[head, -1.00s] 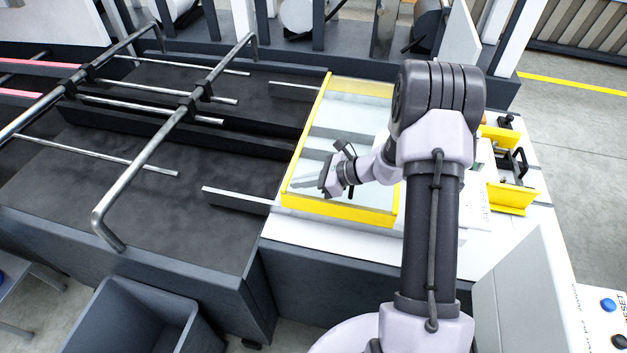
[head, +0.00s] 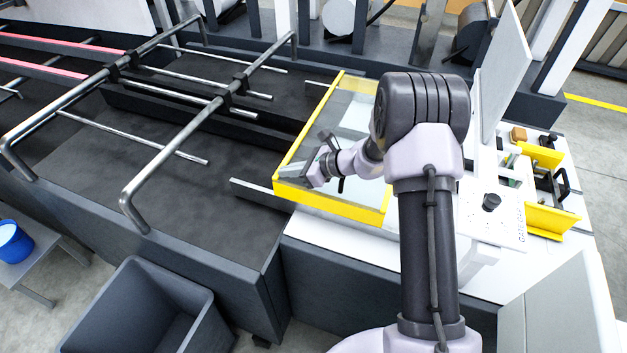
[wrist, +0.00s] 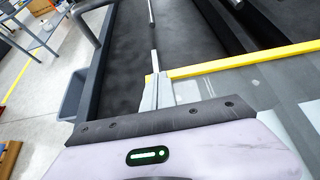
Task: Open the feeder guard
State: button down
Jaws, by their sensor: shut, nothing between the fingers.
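The feeder guard (head: 335,205) is a clear panel in a yellow frame, lying low over the white machine bed in the head view. Its yellow edge also crosses the wrist view (wrist: 240,62). My gripper (head: 308,174) is over the guard's left part, near the yellow left edge, its fingers pointing left. In the wrist view my gripper's fingers (wrist: 156,92) are together and empty, close to the yellow corner. I cannot tell whether they touch the frame. My arm hides the right part of the guard.
Dark feed tables with metal rails (head: 165,175) lie left of the guard. A grey bin (head: 150,310) stands on the floor in front. A panel with a black knob (head: 491,202) and yellow brackets (head: 550,222) are at right. A blue bucket (head: 14,242) stands at far left.

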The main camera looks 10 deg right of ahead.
jog(key=w+a, duration=0.6)
jog(key=a, duration=0.3)
jog(key=shift+b, duration=0.45)
